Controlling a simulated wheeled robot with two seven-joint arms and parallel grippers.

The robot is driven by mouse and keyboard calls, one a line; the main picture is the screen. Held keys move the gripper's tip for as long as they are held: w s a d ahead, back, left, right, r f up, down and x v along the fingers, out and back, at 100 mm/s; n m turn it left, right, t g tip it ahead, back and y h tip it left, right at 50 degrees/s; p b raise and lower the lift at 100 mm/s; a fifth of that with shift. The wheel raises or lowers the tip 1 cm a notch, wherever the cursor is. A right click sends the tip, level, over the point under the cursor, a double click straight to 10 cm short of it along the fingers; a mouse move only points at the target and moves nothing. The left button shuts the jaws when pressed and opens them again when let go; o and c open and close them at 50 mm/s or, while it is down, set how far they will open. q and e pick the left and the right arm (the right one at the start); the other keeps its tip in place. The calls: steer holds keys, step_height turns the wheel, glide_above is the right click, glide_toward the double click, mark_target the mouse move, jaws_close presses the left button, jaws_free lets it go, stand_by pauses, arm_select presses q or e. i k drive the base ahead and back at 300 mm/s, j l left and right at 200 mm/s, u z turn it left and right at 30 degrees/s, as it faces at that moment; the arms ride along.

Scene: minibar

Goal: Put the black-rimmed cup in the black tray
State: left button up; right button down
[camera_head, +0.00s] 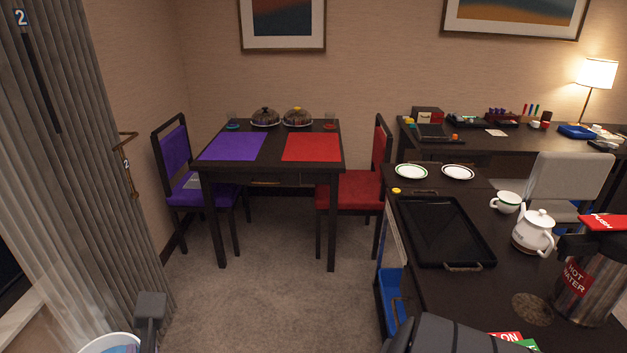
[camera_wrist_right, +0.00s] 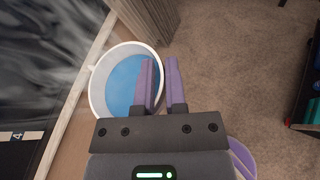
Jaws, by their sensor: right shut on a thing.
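My right gripper (camera_wrist_right: 162,62) shows in the right wrist view with its two fingers close together. A round white cup (camera_wrist_right: 96,92) with blue inside has its right wall at the fingers, which are shut on it. A handle-like bump shows on its left; I cannot make out a black rim. It seems to show at the bottom left of the head view (camera_head: 84,347), beside a grey part of mine. Another white cup (camera_head: 504,204) with a dark rim stands right of the empty black tray (camera_head: 403,245) on the counter. My left gripper is not in view.
A white teapot (camera_head: 531,232) and hot-water flask (camera_head: 582,285) stand right of the tray; two plates (camera_head: 411,171) lie behind it. A table (camera_head: 273,140) with purple and red chairs stands farther back. Curtains (camera_head: 75,170) hang left; carpet between is clear.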

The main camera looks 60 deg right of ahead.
mark_target(439, 226)
steer(key=i+l+z, duration=0.2)
steer(key=z, duration=0.25)
steer(key=i+l+z, duration=0.1)
steer(key=i+z, duration=0.6)
steer(key=z, duration=0.25)
steer(key=i+j+z, duration=0.1)
steer(key=i+z, duration=0.2)
steer(key=z, duration=0.15)
steer(key=i+l+z, duration=0.25)
steer(key=z, duration=0.25)
steer(key=i+l+z, duration=0.1)
steer(key=i+z, duration=0.85)
steer(key=l, duration=0.2)
steer(key=i+z, duration=0.05)
